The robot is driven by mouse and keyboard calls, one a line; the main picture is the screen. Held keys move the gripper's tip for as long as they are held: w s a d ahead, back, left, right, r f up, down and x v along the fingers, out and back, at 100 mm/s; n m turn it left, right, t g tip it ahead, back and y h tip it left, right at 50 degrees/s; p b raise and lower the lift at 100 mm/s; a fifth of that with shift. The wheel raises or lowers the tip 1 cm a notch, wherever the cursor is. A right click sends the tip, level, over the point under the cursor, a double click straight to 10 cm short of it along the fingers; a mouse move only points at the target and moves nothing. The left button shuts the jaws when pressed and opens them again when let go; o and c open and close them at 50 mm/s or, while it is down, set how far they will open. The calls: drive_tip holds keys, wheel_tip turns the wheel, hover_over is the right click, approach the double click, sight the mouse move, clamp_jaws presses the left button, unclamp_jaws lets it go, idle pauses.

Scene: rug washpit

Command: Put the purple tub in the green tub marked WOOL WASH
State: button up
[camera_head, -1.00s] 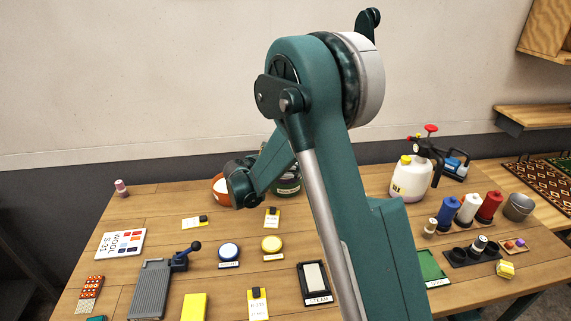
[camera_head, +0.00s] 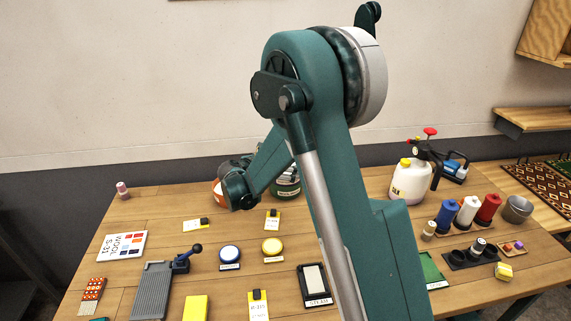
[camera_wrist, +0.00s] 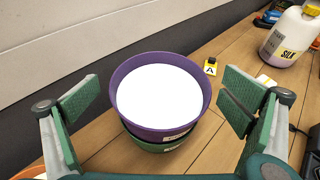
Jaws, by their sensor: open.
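The purple tub (camera_wrist: 160,128), with a white top surface, fills the middle of the wrist view. It stands upright in the mouth of the green tub (camera_wrist: 152,147), whose rim and wall show just below it. The green tub also shows behind my arm in the head view (camera_head: 287,189); its label is too small to read. My gripper (camera_wrist: 160,98) is open, with one finger pad on each side of the purple tub and a gap on both sides. How deep the purple tub sits is hidden.
An orange bowl (camera_head: 217,190) stands left of the green tub, partly behind my arm. Cards and coloured pads lie on the front of the wooden table (camera_head: 150,202).

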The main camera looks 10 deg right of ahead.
drive_tip(key=p+v, duration=0.1)
drive_tip(key=v, duration=0.8)
drive_tip(key=shift+s+a+r, duration=0.15)
idle(0.5)
drive_tip(key=s+d+r+m+g+y, duration=0.1)
drive_tip(key=s+d+r+m+y, duration=0.1)
drive_tip(key=s+d+r+m, duration=0.6)
drive_tip(key=s+d+r+m+g+y, duration=0.2)
drive_tip(key=s+d+m, duration=0.3)
drive_tip(key=s, duration=0.7)
drive_tip(key=s+d+f+m+y, duration=0.1)
drive_tip(key=s+m+y, duration=0.4)
drive_tip(key=s+m, duration=0.9)
drive_tip(key=s+d, duration=0.1)
drive_tip(key=s, duration=1.1)
drive_tip(key=shift+s+f+t+y, duration=0.2)
drive_tip(key=shift+s+t+y, duration=0.1)
drive_tip(key=shift+s, duration=0.1)
